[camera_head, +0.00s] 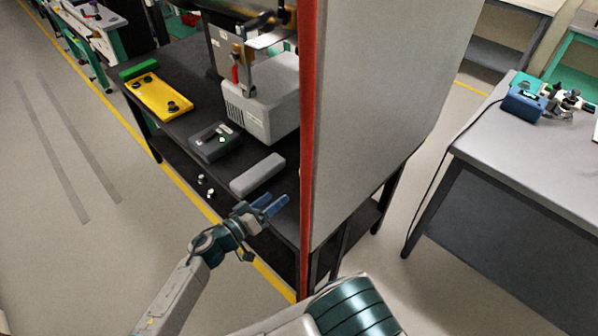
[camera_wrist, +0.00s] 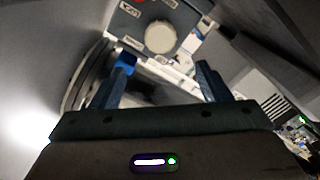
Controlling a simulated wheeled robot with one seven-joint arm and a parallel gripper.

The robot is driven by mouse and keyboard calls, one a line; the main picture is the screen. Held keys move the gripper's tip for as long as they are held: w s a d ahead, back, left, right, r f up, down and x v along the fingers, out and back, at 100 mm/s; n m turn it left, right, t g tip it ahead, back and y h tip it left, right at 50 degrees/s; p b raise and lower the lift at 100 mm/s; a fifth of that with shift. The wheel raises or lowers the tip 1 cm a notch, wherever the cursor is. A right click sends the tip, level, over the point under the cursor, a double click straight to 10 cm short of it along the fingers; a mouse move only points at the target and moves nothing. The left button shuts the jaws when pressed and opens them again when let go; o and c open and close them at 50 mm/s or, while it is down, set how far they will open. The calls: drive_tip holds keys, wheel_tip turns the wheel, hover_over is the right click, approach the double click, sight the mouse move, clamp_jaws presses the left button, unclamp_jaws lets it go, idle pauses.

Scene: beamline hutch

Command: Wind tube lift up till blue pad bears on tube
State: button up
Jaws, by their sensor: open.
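My gripper (camera_head: 272,203) is open and empty in the head view, held at the near edge of the black bench. In the wrist view its two blue fingers stand apart (camera_wrist: 165,72). Beyond them is a round cream knob (camera_wrist: 160,37) on a dark blue-grey panel (camera_wrist: 133,30) with small labels that I cannot read. The knob is clear of the fingers. A bright blue patch shows at the left fingertip; I cannot tell whether it is a pad or the finger itself. I cannot make out the tube or the lift with certainty in either view.
A tall grey panel (camera_head: 385,95) with a red edge post (camera_head: 308,150) stands right of my gripper. The black bench (camera_head: 190,122) holds a pale vented box (camera_head: 265,105), a dark control box (camera_head: 214,142), a grey block (camera_head: 258,175) and a yellow tray (camera_head: 150,92). Floor at left is clear.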

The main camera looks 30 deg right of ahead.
sight(304, 176)
drive_tip(key=p+x, duration=0.2)
drive_tip(key=x, duration=0.9)
drive_tip(key=shift+w+d+p, duration=0.15)
drive_tip(key=shift+d+p, duration=0.15)
drive_tip(key=shift+d, duration=0.1)
drive_tip(key=c, duration=1)
